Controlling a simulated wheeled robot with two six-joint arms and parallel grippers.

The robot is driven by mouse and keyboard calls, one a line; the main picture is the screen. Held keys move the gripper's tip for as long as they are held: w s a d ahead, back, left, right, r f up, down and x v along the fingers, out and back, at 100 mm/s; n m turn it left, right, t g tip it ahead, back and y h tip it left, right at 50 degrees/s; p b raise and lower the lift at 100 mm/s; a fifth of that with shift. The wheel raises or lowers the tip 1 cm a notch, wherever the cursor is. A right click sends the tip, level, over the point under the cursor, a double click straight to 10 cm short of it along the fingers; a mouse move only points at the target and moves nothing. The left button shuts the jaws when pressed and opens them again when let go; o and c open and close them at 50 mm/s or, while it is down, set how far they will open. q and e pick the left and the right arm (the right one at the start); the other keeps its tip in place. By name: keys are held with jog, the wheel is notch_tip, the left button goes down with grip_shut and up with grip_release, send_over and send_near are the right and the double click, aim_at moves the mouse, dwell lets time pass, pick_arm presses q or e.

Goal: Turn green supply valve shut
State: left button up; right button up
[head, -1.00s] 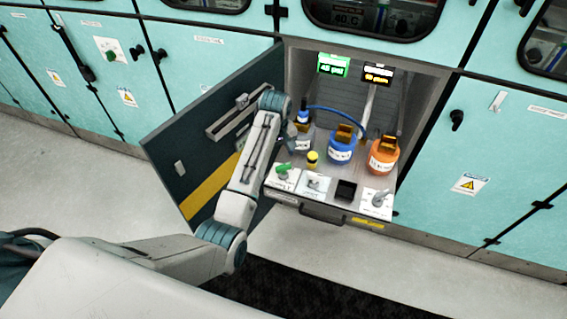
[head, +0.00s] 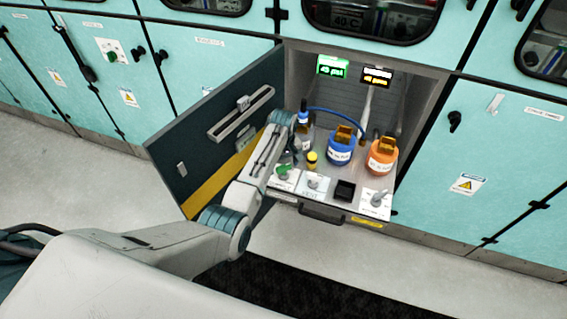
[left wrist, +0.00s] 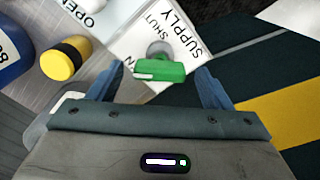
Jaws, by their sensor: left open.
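The green supply valve (left wrist: 160,70) is a green bar handle on a round grey stem, on a white plate marked SUPPLY and SHUT (left wrist: 183,32) in the left wrist view. In the head view the green valve (head: 283,171) shows small at the left of the pulled-out panel. My left gripper (left wrist: 160,76) is open, with one blue finger on each side of the green handle. I cannot tell whether the fingers touch it. In the head view my left arm comes over the valve and its gripper is mostly hidden. My right gripper is not in view.
A yellow-capped part (head: 312,160), a blue container (head: 341,149) and an orange container (head: 382,155) stand on the panel. The open cabinet door (head: 220,120) is left of my arm.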

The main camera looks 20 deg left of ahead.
pick_arm(q)
jog(key=shift+f, duration=0.2)
jog(key=shift+c, duration=0.2)
jog(key=c, duration=0.9)
jog(key=shift+c, duration=0.2)
